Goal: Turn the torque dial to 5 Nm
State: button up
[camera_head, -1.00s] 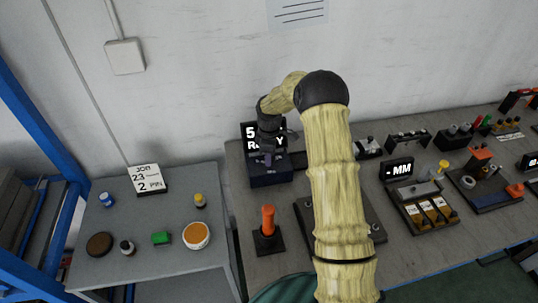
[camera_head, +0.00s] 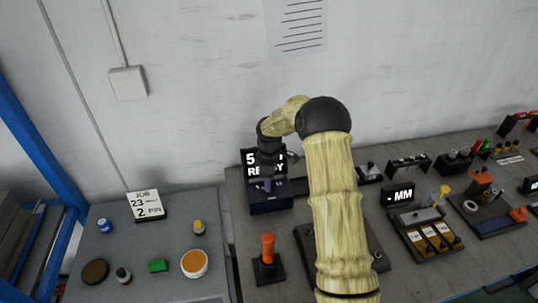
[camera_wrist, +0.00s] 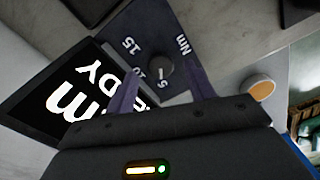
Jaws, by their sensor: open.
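The torque dial (camera_wrist: 160,68) is a small dark round knob on a dark panel (camera_wrist: 155,25) marked 15, 10, 5 and Nm, seen in the wrist view. Its pale pointer line lies toward the 5. My gripper (camera_wrist: 163,74) is open, with one finger on each side of the dial and a visible gap to it. The black display (camera_wrist: 45,110) beside the panel shows READY; in the head view (camera_head: 250,161) it shows a 5 and READY, partly hidden by my arm. My gripper (camera_head: 267,184) is over the dark unit (camera_head: 270,207) there, and the dial is hidden.
An orange-handled lever (camera_head: 268,248) stands in front of the unit. A MM display (camera_head: 398,196) and several fixtures stand to the right. A grey side table (camera_head: 125,240) at left holds a job card (camera_head: 147,205) and small pots. The wall is close behind.

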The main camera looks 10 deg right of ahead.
notch_tip(320, 180, up, 16)
jog(key=b, duration=0.1)
jog(key=shift+f+b, duration=0.15)
jog(key=shift+b, duration=0.15)
jog(key=s+f+m+t, duration=0.1)
jog(key=s+m, duration=0.5)
jog(key=s, duration=0.8)
jog(key=s+f+m+t, duration=0.1)
jog(key=s+f+m, duration=0.2)
jog(key=s+m, duration=0.4)
jog(key=s, duration=0.8)
jog(key=shift+s+a+m+t, duration=0.15)
jog(key=shift+a+m+t, duration=0.05)
jog(key=shift+m+t, duration=0.1)
